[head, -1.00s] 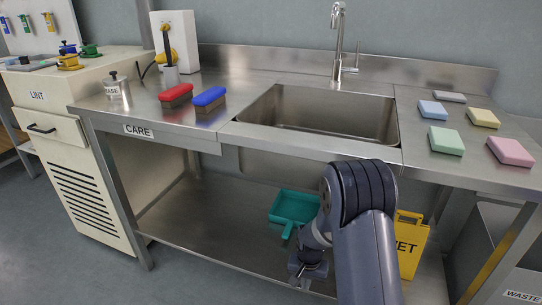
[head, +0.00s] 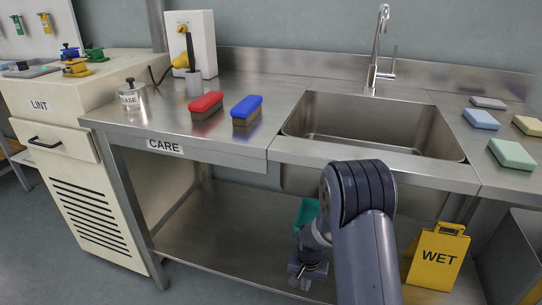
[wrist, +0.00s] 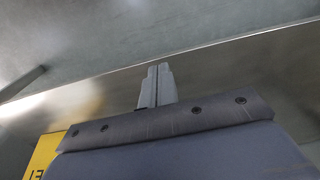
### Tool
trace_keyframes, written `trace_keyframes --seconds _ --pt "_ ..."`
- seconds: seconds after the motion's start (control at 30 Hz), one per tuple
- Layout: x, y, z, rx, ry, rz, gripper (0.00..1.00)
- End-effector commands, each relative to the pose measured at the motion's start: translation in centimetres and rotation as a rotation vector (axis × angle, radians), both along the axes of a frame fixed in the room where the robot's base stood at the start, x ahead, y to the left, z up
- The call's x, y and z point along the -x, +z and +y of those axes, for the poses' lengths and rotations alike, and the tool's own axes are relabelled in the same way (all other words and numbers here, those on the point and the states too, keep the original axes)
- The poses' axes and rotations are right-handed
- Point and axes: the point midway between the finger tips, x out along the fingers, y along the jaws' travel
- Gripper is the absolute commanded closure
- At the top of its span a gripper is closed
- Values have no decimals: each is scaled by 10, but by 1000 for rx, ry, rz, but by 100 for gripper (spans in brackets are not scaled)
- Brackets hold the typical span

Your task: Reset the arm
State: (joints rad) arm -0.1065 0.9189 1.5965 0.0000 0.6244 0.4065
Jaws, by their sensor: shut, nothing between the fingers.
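My arm reaches down in front of the steel sink bench in the head view. My gripper (head: 306,274) hangs low at the arm's end, near the front edge of the lower shelf. In the wrist view my gripper (wrist: 156,84) has its two fingers together, with nothing between them. Behind the fingers is grey metal, with a bright band across it.
The bench (head: 230,143) holds a sink (head: 375,138), a red brush (head: 207,103), a blue brush (head: 246,108) and several coloured pads. Below are a yellow WET sign (head: 437,257) and a partly hidden teal dustpan (head: 307,211). A cream LINT cabinet (head: 75,180) stands left.

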Motion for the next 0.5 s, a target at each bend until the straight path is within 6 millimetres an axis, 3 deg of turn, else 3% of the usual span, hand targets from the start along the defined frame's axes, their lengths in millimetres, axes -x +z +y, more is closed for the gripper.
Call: trace_keyframes --seconds 0.03,0.2,0.5 --pt "1 -13 0 1 0 4 100" --pt "1 -38 0 1 0 3 100" --pt "0 -69 0 0 0 2 100"
